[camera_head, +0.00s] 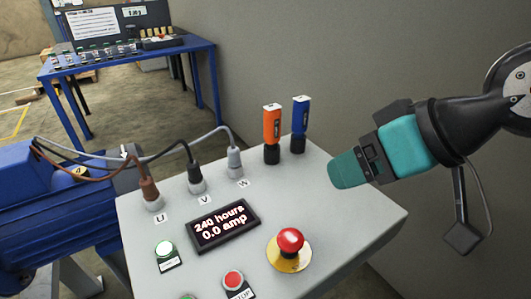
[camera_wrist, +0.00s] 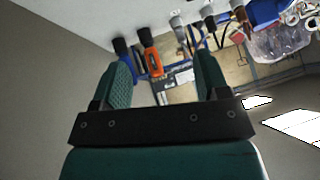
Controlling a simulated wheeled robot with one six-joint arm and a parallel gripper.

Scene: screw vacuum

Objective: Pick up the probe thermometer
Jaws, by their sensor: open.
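Two upright handheld devices with black lower ends stand at the back of the grey control box: an orange one (camera_head: 271,127) and a blue one (camera_head: 300,117). I cannot tell from their looks which is the probe thermometer. My gripper (camera_head: 347,171) is right of both, above the box's right side, apart from them. In the wrist view my gripper (camera_wrist: 160,68) is open and empty. There the orange device (camera_wrist: 149,50) shows beyond the gap between the fingers, nearer the left finger. The blue device (camera_wrist: 127,50) shows beyond the left fingertip, which partly overlaps it.
The control box (camera_head: 340,220) carries a red emergency button (camera_head: 290,240), a display (camera_head: 222,226) and cable plugs (camera_head: 234,162) left of the devices. A blue motor (camera_head: 60,225) stands at left. A blue table (camera_head: 130,58) stands behind. A grey wall is behind my gripper.

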